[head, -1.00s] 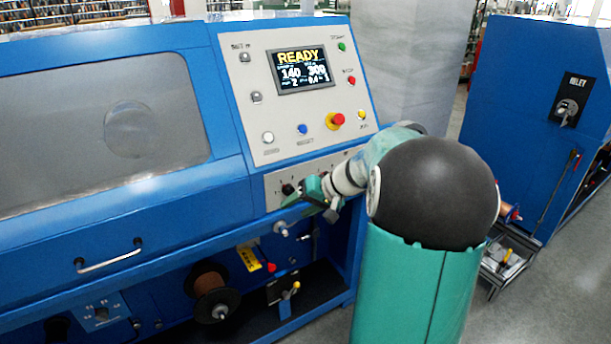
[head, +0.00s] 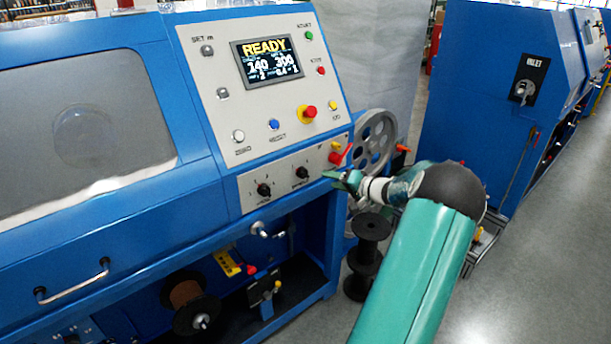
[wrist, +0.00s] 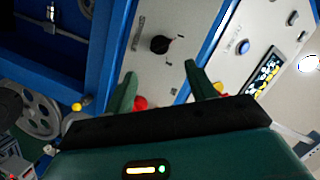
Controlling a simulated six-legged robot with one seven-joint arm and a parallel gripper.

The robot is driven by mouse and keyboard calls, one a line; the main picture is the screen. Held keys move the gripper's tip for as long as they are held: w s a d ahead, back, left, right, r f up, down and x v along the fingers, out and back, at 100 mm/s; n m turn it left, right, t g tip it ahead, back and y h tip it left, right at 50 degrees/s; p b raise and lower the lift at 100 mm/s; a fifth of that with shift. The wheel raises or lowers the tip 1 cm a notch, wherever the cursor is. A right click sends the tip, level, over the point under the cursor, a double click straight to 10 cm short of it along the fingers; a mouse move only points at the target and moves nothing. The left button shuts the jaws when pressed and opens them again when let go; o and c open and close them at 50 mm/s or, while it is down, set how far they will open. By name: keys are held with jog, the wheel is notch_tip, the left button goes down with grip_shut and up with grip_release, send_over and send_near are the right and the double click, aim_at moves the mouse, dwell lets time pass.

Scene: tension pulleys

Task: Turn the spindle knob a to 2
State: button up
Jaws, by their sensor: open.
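Two black knobs sit on the lower grey panel in the head view, a left one (head: 264,190) and a right one (head: 302,172). My green gripper (head: 340,179) is at the right end of this panel, to the right of both knobs. In the wrist view my gripper (wrist: 159,74) is open, with nothing between its fingers.
Above the knobs is a panel with a READY display (head: 268,62), coloured buttons and a red emergency button (head: 309,112). A red-and-yellow control (head: 336,155) is close by my gripper. A grey spoked wheel (head: 376,145) stands behind it. Open floor lies to the right.

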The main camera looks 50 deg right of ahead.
aim_at(307, 175)
jog(key=x, duration=1)
jog(key=shift+w+f, duration=0.1)
jog(key=shift+w, duration=0.2)
jog(key=shift+s, duration=0.1)
jog(key=c, duration=0.8)
